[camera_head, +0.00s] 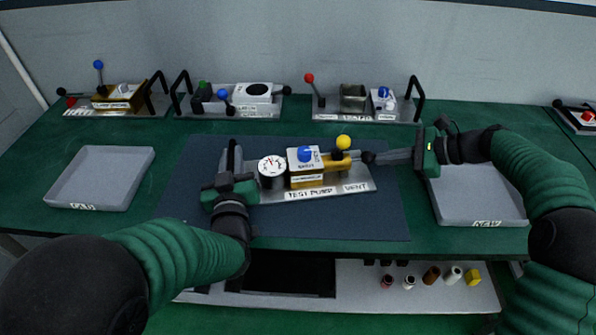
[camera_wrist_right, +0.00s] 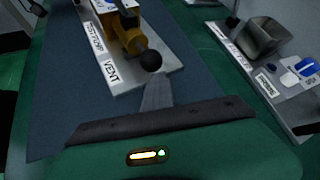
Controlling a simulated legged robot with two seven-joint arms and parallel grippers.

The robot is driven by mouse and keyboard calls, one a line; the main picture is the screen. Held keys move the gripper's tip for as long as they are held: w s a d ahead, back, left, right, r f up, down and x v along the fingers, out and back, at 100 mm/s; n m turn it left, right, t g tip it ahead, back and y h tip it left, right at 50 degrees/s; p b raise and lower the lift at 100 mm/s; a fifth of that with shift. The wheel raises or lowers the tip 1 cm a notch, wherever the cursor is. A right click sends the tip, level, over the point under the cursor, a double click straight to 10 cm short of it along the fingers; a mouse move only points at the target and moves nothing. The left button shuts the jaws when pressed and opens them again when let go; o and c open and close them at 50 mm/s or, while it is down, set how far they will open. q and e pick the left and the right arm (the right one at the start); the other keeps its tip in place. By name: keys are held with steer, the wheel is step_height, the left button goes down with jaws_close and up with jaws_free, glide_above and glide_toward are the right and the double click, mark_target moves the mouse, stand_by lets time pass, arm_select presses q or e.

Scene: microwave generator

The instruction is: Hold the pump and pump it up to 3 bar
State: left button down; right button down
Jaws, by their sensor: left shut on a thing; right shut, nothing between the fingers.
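The test pump (camera_head: 325,190) lies on the dark mat, with a silver base plate, a brass body and labels reading TEST PUMP and VENT. It carries a white gauge (camera_head: 272,166) whose reading is too small to tell, a blue knob (camera_head: 305,154), a yellow ball (camera_head: 343,142) and a black ball knob (camera_head: 368,157) at its right end. My left gripper (camera_head: 232,165) is shut on the black handle (camera_head: 231,152) at the pump's left end. My right gripper (camera_head: 392,157) is shut and empty, its tips at or just short of the black knob; the right wrist view shows this knob (camera_wrist_right: 150,60) ahead of the fingers.
A grey tray (camera_head: 100,178) stands at left and another (camera_head: 480,205) at right, under my right arm. Several other fixtures with handles line the table's back, including one with a red-balled lever (camera_head: 310,80). The mat's front strip (camera_head: 330,222) is clear. A shelf below holds small parts.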

arm_select(q)
steer(key=shift+f, duration=0.2)
arm_select(e)
steer(key=shift+s+a, duration=0.15)
steer(key=shift+a, duration=0.7)
steer(key=shift+w+d, duration=0.2)
steer(key=shift+d, duration=0.8)
steer(key=shift+w+d, duration=0.15)
steer(key=shift+d, duration=0.9)
steer(key=shift+w+d, duration=0.2)
steer(key=shift+d, duration=0.8)
steer(key=shift+s+a, duration=0.1)
steer(key=shift+a, duration=0.4)
steer(key=shift+d, duration=0.4)
steer(key=shift+w+d+r, duration=0.2)
steer(key=shift+d+r, duration=0.6)
steer(key=shift+r, duration=0.2)
steer(key=shift+w+d+r, duration=0.2)
steer(key=shift+d+r, duration=0.55)
steer(key=shift+r, duration=0.25)
